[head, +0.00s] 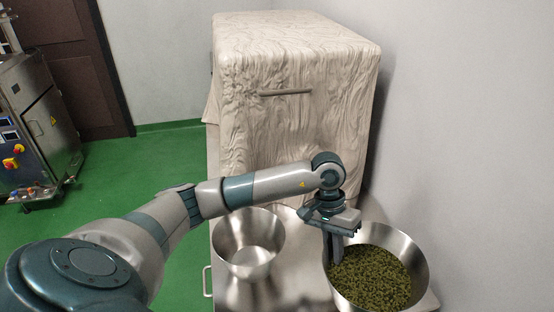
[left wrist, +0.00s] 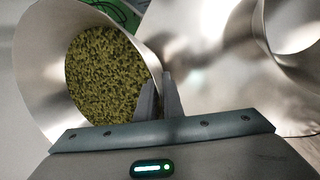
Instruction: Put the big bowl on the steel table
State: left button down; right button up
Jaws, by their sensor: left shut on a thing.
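The big steel bowl (head: 418,253), filled with green-brown tea leaves (head: 372,278), stands at the right front of the steel table (head: 290,285). My left gripper (head: 336,250) points down at the bowl's left rim and is shut on that rim. In the left wrist view, the fingers (left wrist: 160,95) pinch the wall of the bowl (left wrist: 40,75), one on each side. The leaves fill much of the bowl. The bowl looks upright in the head view. I cannot tell whether its base touches the table. My right gripper is not in view.
A smaller, empty steel bowl (head: 248,262) stands on the table to the left. A tall, cloth-covered box (head: 285,105) stands behind. A white wall (head: 470,130) runs close along the right. A machine (head: 38,130) stands far left on the green floor.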

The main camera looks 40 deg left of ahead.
pick_arm(q)
jog(key=shift+r, duration=0.1)
jog(key=shift+s, duration=0.1)
jog(key=shift+s+r+n+t+p, duration=0.1)
jog(key=shift+s+n+t+p, duration=0.2)
jog(key=shift+s+n+p, duration=0.7)
jog(key=s+r+n+t+y+p, duration=0.1)
jog(key=s+r+n+t+p, duration=0.3)
jog(key=s+n, duration=0.6)
jog(key=r+n+p, duration=0.1)
jog(key=r+n, duration=0.1)
jog(key=n, duration=0.3)
jog(key=shift+d, duration=0.25)
jog(key=shift+f, duration=0.1)
